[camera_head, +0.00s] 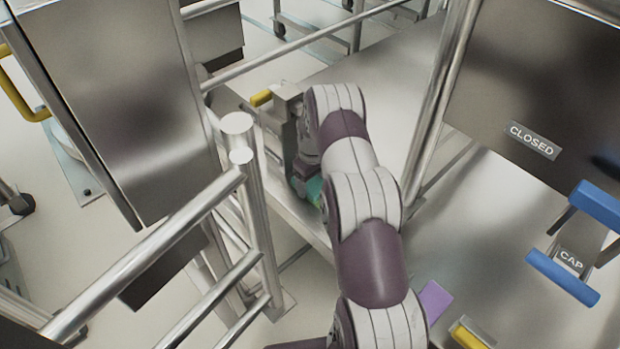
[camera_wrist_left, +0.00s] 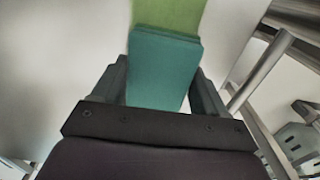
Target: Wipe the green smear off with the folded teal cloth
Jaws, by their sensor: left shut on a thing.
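The folded teal cloth (camera_wrist_left: 163,68) is between the two fingers of my left gripper (camera_wrist_left: 160,88) in the left wrist view. The gripper is shut on it. The green smear (camera_wrist_left: 170,14) shows as a broad green band on the pale metal surface just beyond the cloth's far edge. The cloth overlaps the band's near end in that view. In the head view my left gripper (camera_head: 306,181) is low over a metal surface, partly hidden by my arm. A bit of the teal cloth (camera_head: 314,190) shows there. My right gripper is not in view.
Metal rails (camera_head: 246,185) and posts stand close left of the gripper. A panel marked CLOSED (camera_head: 532,140) is at right, with blue handles (camera_head: 562,277) by a CAP label (camera_head: 571,260). A purple piece (camera_head: 432,300) lies right of my arm.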

